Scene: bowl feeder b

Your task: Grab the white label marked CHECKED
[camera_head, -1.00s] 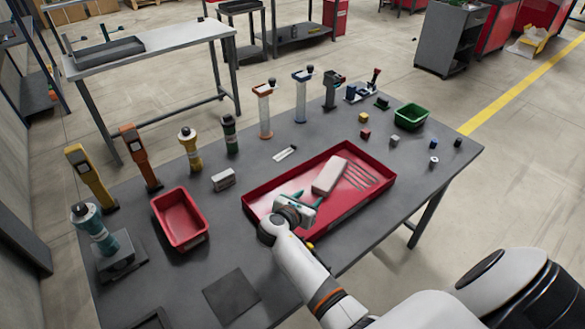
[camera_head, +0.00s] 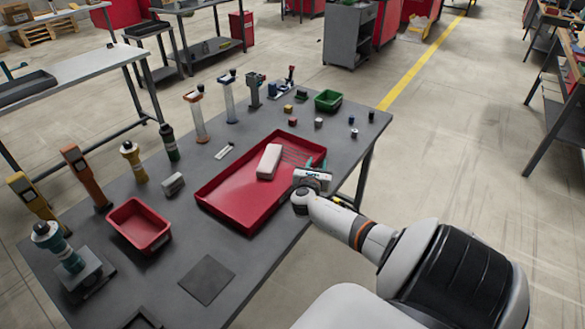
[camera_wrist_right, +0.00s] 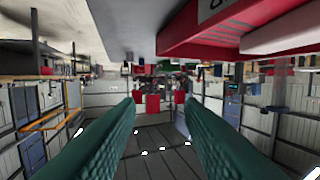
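The white label marked CHECKED cannot be made out for sure. At the top edge of the right wrist view a pale patch with dark marks (camera_wrist_right: 211,9) shows on a red surface, cut off by the frame, and I cannot read it. My right gripper (camera_head: 315,164) is at the near right side of the red tray (camera_head: 228,210) in the head view. In the right wrist view its two teal fingers (camera_wrist_right: 160,108) are wide apart with nothing between them. My left gripper is not in view.
A pale block (camera_head: 269,161) and thin rods lie in the tray. A small white flat item (camera_head: 224,151) lies behind it. A red bin (camera_head: 140,225), a green bin (camera_head: 328,100) and several upright tools stand on the grey table. Floor right of the table is clear.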

